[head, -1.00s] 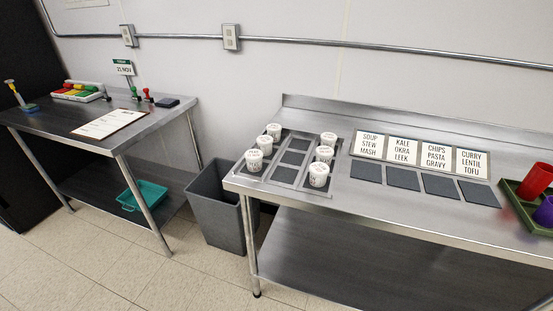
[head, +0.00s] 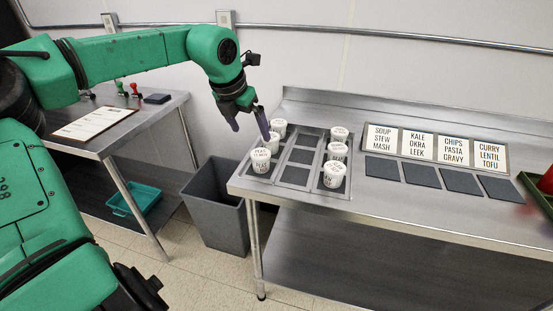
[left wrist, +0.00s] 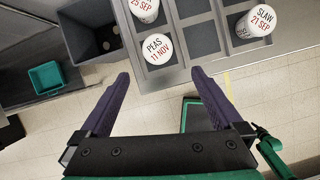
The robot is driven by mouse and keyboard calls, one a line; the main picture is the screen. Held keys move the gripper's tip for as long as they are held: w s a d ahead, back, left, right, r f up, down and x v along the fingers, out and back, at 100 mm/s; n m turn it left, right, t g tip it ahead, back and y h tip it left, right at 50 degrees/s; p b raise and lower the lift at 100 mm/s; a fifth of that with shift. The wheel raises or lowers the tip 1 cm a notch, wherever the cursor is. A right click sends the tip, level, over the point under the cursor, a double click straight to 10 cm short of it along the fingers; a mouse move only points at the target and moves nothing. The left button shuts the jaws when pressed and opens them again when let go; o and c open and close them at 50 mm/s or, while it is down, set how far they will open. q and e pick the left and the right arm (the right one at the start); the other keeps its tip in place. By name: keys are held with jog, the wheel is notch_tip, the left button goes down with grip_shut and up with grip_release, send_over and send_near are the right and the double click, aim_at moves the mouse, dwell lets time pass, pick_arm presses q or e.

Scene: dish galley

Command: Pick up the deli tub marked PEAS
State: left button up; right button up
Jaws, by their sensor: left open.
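The white deli tub marked PEAS (head: 260,162) stands upright in the front slot of the left column of the dark tub rack (head: 290,174). In the left wrist view its lid (left wrist: 157,49) reads PEAS 11 NOV. My left gripper (head: 250,126) is open and empty, above and slightly behind-left of the tub in the head view. In the left wrist view the purple fingers (left wrist: 160,76) are spread, with the PEAS lid ahead between their tips, apart from both. My right gripper is not in view.
Two more tubs stand behind PEAS (head: 271,143); a right column holds three, including SLAW (left wrist: 262,20). The rack's middle column is empty. Menu cards (head: 381,137) and dark pads (head: 421,176) lie to the right. A grey bin (head: 213,205) stands left of the table.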

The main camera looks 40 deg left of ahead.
aim_at(260, 154)
pick_arm(q)
jog(key=p+x, duration=0.1)
jog(key=x, duration=0.6)
jog(key=shift+w+a+f, duration=0.1)
jog(key=shift+w+f, duration=0.1)
jog(key=shift+f, duration=0.05)
jog(key=shift+w+f+p, duration=0.1)
jog(key=shift+f+p, duration=0.2)
jog(key=shift+p, duration=0.1)
jog(key=x, duration=0.2)
jog(key=p+x, duration=0.1)
jog(key=x, duration=0.1)
jog(key=shift+w+a+f, duration=0.2)
jog(key=shift+a+f, duration=0.05)
jog(key=shift+f, duration=0.05)
jog(key=shift+s+r, duration=0.1)
jog(key=c, duration=1.3)
jog(key=shift+c, duration=0.5)
